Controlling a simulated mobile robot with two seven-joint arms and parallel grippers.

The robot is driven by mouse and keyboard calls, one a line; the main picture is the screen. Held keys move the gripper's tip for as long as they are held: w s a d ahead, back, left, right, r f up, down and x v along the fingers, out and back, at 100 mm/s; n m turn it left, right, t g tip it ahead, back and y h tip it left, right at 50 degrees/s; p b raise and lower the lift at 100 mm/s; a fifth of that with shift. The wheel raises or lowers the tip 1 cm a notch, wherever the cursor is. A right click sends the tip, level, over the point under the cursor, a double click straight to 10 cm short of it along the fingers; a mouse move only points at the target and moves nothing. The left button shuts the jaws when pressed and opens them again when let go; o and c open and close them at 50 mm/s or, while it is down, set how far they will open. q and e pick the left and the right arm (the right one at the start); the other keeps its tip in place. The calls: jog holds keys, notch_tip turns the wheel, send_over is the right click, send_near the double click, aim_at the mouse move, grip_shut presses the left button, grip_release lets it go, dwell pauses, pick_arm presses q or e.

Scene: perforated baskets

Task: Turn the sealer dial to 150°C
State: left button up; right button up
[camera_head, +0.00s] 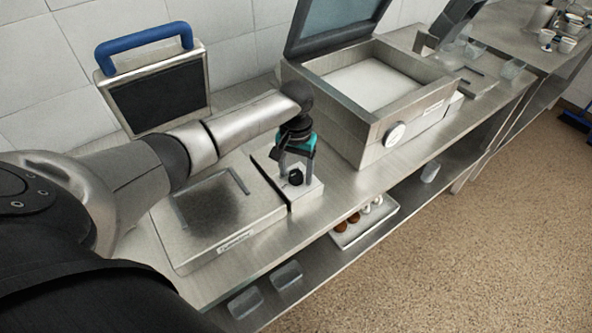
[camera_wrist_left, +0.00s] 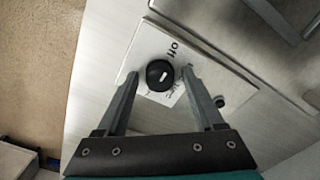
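The sealer (camera_head: 235,240) is a flat steel unit with a dark, worn plate and a raised bar. Its pale control panel (camera_head: 308,196) is at the right end and carries a black round dial (camera_head: 296,177). In the left wrist view the dial (camera_wrist_left: 160,75) has a white pointer mark, and "off" is printed beside it; other lettering is partly hidden by a finger. My left gripper (camera_head: 295,168) is over the panel, fingers pointing down. In the left wrist view its open fingers (camera_wrist_left: 160,80) stand on either side of the dial, apparently with gaps. My right gripper is not in view.
A large open-lidded steel machine (camera_head: 362,140) with a white dial (camera_head: 395,134) stands to the right. A blue-handled panel (camera_head: 155,90) is behind the sealer. A small black knob (camera_wrist_left: 219,101) is near the dial. A tray (camera_head: 352,236) sits on the lower shelf.

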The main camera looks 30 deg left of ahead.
pick_arm(q)
grip_shut()
dwell(0.3)
